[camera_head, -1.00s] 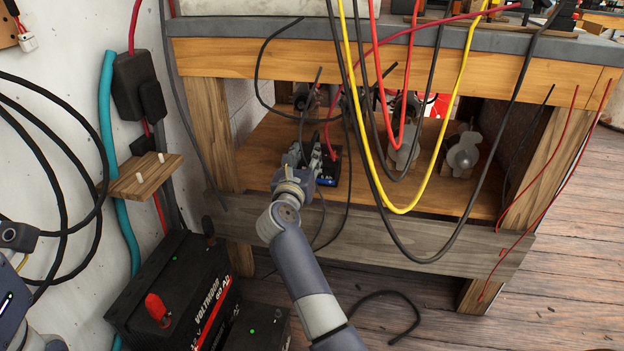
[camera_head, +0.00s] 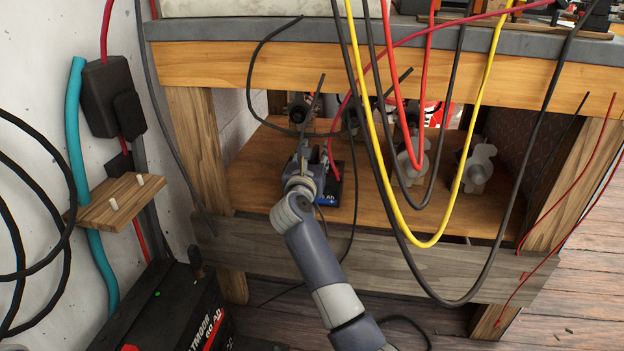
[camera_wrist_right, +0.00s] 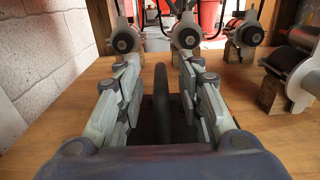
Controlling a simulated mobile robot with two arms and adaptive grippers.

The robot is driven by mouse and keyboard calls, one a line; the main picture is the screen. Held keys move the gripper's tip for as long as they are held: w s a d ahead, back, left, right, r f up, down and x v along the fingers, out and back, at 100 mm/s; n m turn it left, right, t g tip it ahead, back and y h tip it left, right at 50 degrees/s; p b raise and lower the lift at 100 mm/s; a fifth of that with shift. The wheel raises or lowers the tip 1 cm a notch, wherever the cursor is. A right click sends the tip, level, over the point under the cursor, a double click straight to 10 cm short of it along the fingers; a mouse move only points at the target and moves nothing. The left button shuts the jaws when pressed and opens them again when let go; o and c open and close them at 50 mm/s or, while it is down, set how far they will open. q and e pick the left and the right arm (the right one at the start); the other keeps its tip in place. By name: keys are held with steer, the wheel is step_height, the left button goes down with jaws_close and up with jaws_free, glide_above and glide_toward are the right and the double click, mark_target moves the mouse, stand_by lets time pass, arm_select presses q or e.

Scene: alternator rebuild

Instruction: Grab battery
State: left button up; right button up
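The battery (camera_head: 328,196), a dark box with a blue label on its front, sits on the wooden shelf under the workbench. My right gripper (camera_head: 312,155) reaches in over it from the front and hides much of it. In the right wrist view the fingers (camera_wrist_right: 160,80) are open and spread apart. A dark upright cable or strip (camera_wrist_right: 161,92) shows between them, with dark shapes below. I cannot tell whether the fingers touch the battery. My left gripper is not in view.
Yellow, red and black cables (camera_head: 428,244) hang in front of the shelf, right of my arm. Grey metal parts (camera_head: 478,168) stand on the shelf. A front board (camera_head: 400,268) edges it.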

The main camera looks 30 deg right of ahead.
steer(key=shift+w+d+r, duration=0.1)
jaws_close()
steer(key=shift+r, duration=0.4)
